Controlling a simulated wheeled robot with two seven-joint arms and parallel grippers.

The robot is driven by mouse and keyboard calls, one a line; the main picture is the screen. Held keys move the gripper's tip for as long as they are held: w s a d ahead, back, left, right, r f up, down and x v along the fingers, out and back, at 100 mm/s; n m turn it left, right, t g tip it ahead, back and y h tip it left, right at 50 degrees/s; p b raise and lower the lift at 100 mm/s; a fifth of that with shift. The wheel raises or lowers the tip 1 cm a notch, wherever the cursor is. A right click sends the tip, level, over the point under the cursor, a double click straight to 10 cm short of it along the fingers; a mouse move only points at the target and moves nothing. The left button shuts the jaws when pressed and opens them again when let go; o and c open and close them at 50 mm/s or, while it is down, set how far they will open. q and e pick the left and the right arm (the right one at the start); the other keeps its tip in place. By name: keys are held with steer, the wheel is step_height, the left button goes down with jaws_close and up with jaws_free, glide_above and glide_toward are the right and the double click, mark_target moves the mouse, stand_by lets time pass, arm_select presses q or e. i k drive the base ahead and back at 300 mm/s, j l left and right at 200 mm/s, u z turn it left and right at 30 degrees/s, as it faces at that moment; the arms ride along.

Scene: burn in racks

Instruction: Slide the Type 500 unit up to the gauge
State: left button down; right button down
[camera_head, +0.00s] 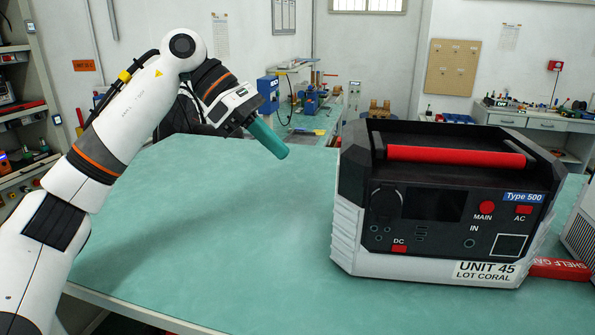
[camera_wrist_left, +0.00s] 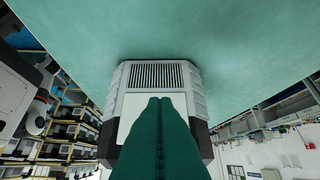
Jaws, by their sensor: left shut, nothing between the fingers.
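The Type 500 unit (camera_head: 435,235) stands upright on the green bench, right of centre. It is a black and white box with a red top handle and a label reading UNIT 45 LOT CORAL. A red bar (camera_head: 560,268), lettered SHELF GA..., lies at its right side and is partly hidden behind it. My left gripper (camera_head: 282,152) is shut and empty, with green fingers, left of the unit and apart from it. In the left wrist view the shut fingers (camera_wrist_left: 160,104) point toward the unit's vented side (camera_wrist_left: 157,75). My right gripper is out of view.
Bare green bench top (camera_head: 200,240) lies left of the unit. Another ribbed white unit (camera_head: 582,228) is cut off at the right edge, beyond the red bar. Shelves (camera_head: 20,110) stand at the left, and more workbenches are behind.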

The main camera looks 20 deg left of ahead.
mark_target(407, 221)
steer(key=k, duration=1.5)
